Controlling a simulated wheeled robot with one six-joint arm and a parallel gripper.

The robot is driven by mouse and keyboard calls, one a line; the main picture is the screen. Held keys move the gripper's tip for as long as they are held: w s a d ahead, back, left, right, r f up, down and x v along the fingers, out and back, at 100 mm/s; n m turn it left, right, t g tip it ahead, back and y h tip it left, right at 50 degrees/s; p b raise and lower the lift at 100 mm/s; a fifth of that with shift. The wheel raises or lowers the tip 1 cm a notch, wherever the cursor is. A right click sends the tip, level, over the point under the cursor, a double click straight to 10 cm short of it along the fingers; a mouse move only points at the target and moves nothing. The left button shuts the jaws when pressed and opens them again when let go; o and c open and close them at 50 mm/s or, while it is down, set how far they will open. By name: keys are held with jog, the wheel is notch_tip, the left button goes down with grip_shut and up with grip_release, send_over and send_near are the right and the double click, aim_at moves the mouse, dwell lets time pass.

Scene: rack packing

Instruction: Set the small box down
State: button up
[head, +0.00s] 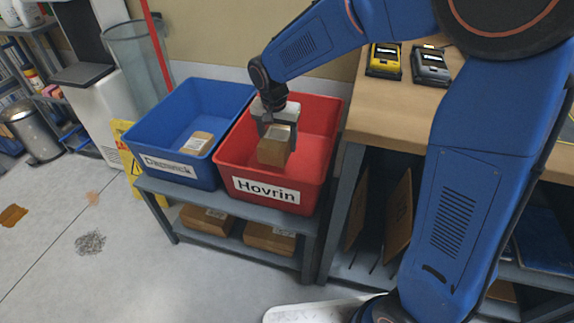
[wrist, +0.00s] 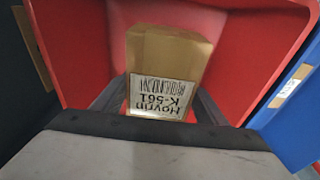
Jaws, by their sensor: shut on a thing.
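My gripper (head: 278,120) is shut on the small box (head: 273,149), a brown carton, and holds it over the red bin (head: 267,209) labelled "Hovrin". In the wrist view the small box (wrist: 165,62) sits between the fingers, with a white label reading "Hovrin K-561" and a barcode. The red walls of the bin (wrist: 75,50) surround it in that view. The box looks to be within or just above the bin's opening; its height over the floor of the bin cannot be told. No other box shows in the red bin.
A blue bin (head: 148,174) with a carton (head: 197,142) inside stands left of the red bin on a grey rack (head: 240,207). More cartons (head: 270,238) lie on the lower shelf. A wooden bench (head: 400,118) with two handheld devices (head: 431,66) stands close on the right.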

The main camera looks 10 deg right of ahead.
notch_tip(320, 180, down, 15)
jog(key=shift+f, duration=0.1)
dwell(0.6)
jog(key=shift+f, duration=0.1)
jog(key=o, duration=1.2)
jog(key=r, duration=0.4)
jog(key=s+r, duration=0.1)
jog(key=r, duration=0.7)
jog(key=shift+s+a, duration=0.35)
jog(key=shift+a, duration=0.05)
